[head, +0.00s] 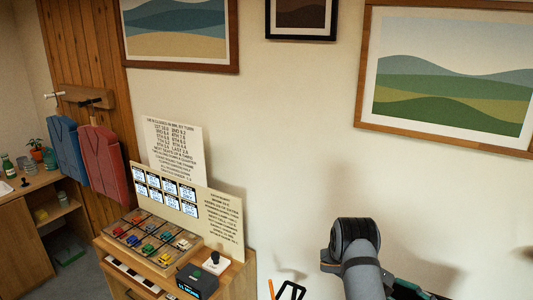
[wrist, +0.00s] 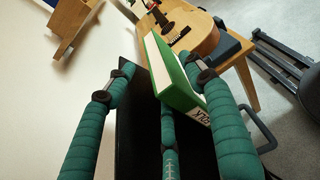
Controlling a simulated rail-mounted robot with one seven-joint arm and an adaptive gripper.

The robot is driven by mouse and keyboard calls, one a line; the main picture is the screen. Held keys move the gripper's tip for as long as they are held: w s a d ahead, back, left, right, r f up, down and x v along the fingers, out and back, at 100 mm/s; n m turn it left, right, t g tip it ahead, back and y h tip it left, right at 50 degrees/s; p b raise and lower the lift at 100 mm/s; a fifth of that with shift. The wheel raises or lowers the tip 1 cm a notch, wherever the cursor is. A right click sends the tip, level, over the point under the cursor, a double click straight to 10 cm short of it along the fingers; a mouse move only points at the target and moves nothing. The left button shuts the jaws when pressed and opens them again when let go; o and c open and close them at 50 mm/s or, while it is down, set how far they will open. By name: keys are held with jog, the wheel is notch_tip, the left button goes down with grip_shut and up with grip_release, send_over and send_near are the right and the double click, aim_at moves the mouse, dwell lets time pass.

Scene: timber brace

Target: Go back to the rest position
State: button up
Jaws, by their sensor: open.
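My gripper (wrist: 160,80) shows in the wrist view with its teal padded fingers spread apart and nothing held between them. Its fingertips point toward a black surface (wrist: 135,130) and a green-and-white box (wrist: 172,72). The box lies beyond the fingers, partly behind the right one; I cannot tell whether that finger touches it.
The head view shows a wooden cabinet (head: 122,280) with a tray of toy cars (head: 150,243), a sign board (head: 222,222) and framed pictures (head: 450,80).

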jog(key=s+d, duration=0.1)
jog(key=s+d+p, duration=0.1)
jog(key=d, duration=0.1)
jog(key=s+d, duration=0.1)
jog(key=d, duration=0.1)
jog(key=shift+s+d+f, duration=0.1)
jog(key=shift+s+d, duration=0.05)
jog(key=shift+s, duration=0.15)
jog(key=shift+r+p, duration=0.35)
jog(key=shift+p, duration=0.15)
jog(key=shift+s+a+r, duration=0.15)
jog(key=shift+s+a, duration=0.05)
jog(key=shift+a, duration=0.05)
